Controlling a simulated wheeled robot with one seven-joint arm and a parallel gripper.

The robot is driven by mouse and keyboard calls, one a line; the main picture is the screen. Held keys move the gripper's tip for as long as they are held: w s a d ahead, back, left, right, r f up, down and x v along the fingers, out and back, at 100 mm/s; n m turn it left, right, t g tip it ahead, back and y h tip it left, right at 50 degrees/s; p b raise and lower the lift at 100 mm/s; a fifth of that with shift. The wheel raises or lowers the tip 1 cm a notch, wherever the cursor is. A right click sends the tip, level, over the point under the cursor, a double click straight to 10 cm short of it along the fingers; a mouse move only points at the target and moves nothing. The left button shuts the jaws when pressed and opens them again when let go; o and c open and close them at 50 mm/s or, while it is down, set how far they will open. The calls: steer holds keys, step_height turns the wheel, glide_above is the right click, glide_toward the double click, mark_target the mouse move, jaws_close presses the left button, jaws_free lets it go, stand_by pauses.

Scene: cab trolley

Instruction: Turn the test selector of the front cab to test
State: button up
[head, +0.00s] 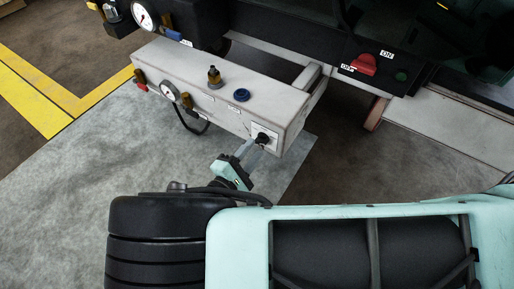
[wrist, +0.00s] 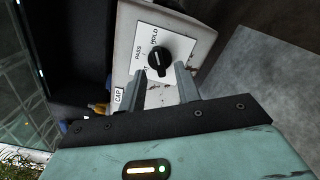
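The test selector is a black rotary knob (wrist: 158,61) on a white plate (wrist: 185,48), at the end of a light grey box. The plate reads HOLD and PASS; a further marking low on the left is partly hidden by a finger. The knob's pale pointer line lies near its top. My gripper (wrist: 162,71) is open, its two fingers on either side of the knob's lower part. A gap shows between the right finger and the knob; contact on the left is unclear. In the head view the knob (head: 262,138) is small, with my gripper (head: 250,146) close against it.
The grey box (head: 218,116) carries a brass-and-black fitting (head: 214,76), a blue knob (head: 241,95) and a gauge (head: 168,91). A red switch handle (head: 364,64) marked ON and OFF is on the dark unit behind. Floor left of the box is clear.

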mark_target(259, 144)
steer(key=shift+b+x, duration=0.35)
steer(key=shift+x, duration=1.2)
jaws_close()
